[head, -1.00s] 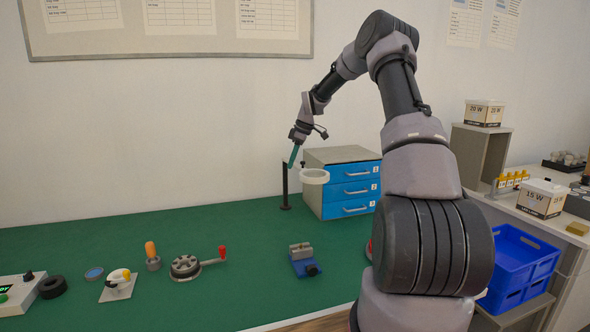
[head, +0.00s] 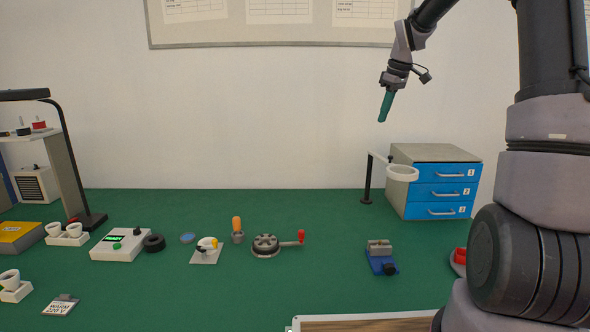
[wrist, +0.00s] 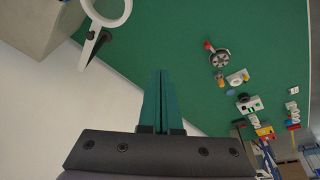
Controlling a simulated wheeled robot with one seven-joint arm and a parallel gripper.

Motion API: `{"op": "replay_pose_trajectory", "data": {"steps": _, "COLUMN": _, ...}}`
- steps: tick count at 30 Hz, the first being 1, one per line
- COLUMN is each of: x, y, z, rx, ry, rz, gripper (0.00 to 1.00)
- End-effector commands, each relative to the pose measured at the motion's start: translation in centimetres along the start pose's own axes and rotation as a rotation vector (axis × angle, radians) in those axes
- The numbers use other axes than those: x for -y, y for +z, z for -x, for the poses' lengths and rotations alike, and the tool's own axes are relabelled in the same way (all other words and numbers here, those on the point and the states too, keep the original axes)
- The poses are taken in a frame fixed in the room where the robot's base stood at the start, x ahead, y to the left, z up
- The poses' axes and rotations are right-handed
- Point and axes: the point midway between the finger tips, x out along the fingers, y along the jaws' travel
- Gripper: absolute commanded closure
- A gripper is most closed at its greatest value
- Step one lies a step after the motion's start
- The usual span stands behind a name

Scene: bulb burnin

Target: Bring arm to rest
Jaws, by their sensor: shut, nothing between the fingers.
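My gripper (head: 386,106) has green fingers that are shut and empty. In the head view it hangs in the air in front of the white wall, pointing down, above the ring stand and the left side of the drawer cabinet. In the wrist view its fingers (wrist: 162,102) lie together over the green bench top. My arm rises at the right of the head view, and its upper part runs out of the top of the picture.
The blue-fronted drawer cabinet (head: 437,183) and white ring stand (head: 402,173) are below my gripper. A blue vise (head: 381,258), a crank device (head: 267,245) and a black lamp (head: 68,160) stand on the green bench (head: 320,215). The bench middle is mostly clear.

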Motion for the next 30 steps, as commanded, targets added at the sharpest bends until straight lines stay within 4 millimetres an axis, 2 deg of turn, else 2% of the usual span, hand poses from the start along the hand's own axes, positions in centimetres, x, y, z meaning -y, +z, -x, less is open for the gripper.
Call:
{"op": "replay_pose_trajectory", "data": {"steps": 1, "x": 1.9, "y": 0.6, "z": 1.9, "rx": -0.003, "ry": 0.029, "rz": -0.047, "gripper": 1.0}}
{"op": "replay_pose_trajectory", "data": {"steps": 6, "x": 7.4, "y": 3.5, "z": 6.6, "rx": -0.037, "ry": 0.099, "rz": -0.247, "gripper": 1.0}}
{"op": "replay_pose_trajectory", "data": {"steps": 12, "x": 13.5, "y": 8.1, "z": 10.7, "rx": -0.123, "ry": 0.148, "rz": -0.501, "gripper": 1.0}}
{"op": "replay_pose_trajectory", "data": {"steps": 15, "x": 16.4, "y": 10.7, "z": 12.1, "rx": -0.183, "ry": 0.153, "rz": -0.632, "gripper": 1.0}}
{"op": "replay_pose_trajectory", "data": {"steps": 22, "x": 22.1, "y": 16.6, "z": 13.2, "rx": -0.32, "ry": 0.105, "rz": -0.911, "gripper": 1.0}}
{"op": "replay_pose_trajectory", "data": {"steps": 27, "x": 24.3, "y": 19.1, "z": 12.9, "rx": -0.379, "ry": 0.06, "rz": -1.032, "gripper": 1.0}}
{"op": "replay_pose_trajectory", "data": {"steps": 30, "x": 24.7, "y": 19.6, "z": 12.8, "rx": -0.392, "ry": 0.047, "rz": -1.062, "gripper": 1.0}}
